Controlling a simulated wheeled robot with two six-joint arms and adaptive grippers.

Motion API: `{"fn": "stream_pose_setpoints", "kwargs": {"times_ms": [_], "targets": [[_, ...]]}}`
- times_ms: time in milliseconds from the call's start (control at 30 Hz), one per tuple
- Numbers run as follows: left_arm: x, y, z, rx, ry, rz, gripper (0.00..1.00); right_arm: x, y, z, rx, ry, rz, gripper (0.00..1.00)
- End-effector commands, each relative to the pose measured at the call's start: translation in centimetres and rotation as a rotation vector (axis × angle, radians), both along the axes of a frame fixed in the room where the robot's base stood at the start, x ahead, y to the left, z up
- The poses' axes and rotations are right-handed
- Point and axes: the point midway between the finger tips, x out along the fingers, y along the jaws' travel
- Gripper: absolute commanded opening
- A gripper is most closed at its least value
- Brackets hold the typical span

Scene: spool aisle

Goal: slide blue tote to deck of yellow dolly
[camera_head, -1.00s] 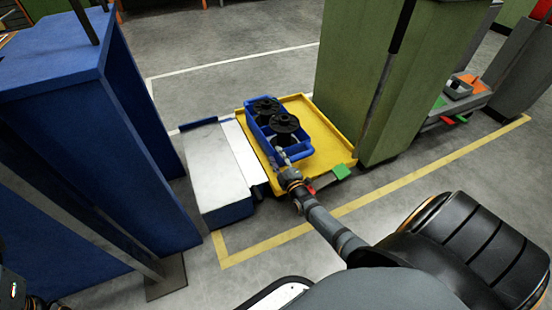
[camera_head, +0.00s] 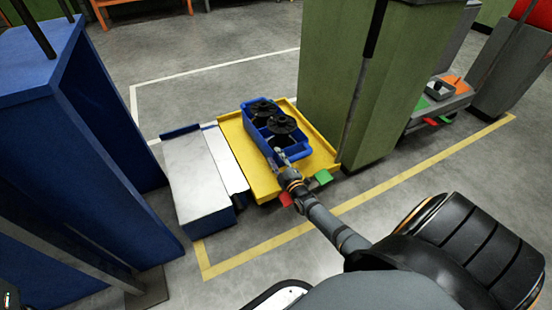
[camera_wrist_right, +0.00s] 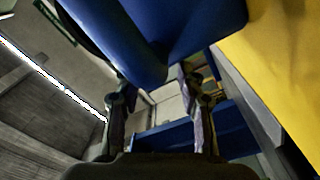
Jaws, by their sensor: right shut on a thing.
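The blue tote (camera_head: 302,154), with black spools (camera_head: 282,125) in it, sits over the yellow dolly's deck (camera_head: 238,150) in the head view. Yellow deck shows on its left and right. My right gripper (camera_head: 281,160) is at the tote's near end and is shut on it. In the right wrist view the tote (camera_wrist_right: 150,45) fills the top, the gripper's fingers (camera_wrist_right: 158,108) reach up to it, and the yellow deck (camera_wrist_right: 285,60) is at the right. The exact grip contact is hard to make out. My left gripper is not clearly in view.
A white-topped platform (camera_head: 195,175) with blue sides adjoins the dolly's left. A tall green cabinet (camera_head: 330,90) stands close at its right. A large blue rack (camera_head: 85,130) stands at the left. Red (camera_head: 286,199) and green (camera_head: 322,177) tabs are at the dolly's near edge.

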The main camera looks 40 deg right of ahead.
Motion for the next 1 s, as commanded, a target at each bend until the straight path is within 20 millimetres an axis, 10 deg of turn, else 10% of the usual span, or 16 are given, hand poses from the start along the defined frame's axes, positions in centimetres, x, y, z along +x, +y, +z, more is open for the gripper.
{"fn": "stream_pose_setpoints", "kwargs": {"times_ms": [100,133,300,667,1000], "targets": [[0.0,0.0,-0.1,0.0,0.0,0.0,0.0,-0.7,-0.2,-1.7,0.004,0.038,-0.005,0.0],[0.0,0.0,-0.1,0.0,0.0,0.0,0.0,-0.7,-0.2,-1.6,0.004,0.038,-0.005,0.43],[0.0,0.0,-0.1,0.0,0.0,0.0,0.0,-0.7,-0.2,-1.6,0.005,0.038,-0.006,0.65],[0.0,0.0,-0.1,0.0,0.0,0.0,0.0,-1.3,-0.1,-1.5,0.004,0.036,-0.004,0.65],[0.0,0.0,-0.1,0.0,0.0,0.0,0.0,-8.2,0.9,-1.4,0.004,0.035,-0.003,0.65]]}}
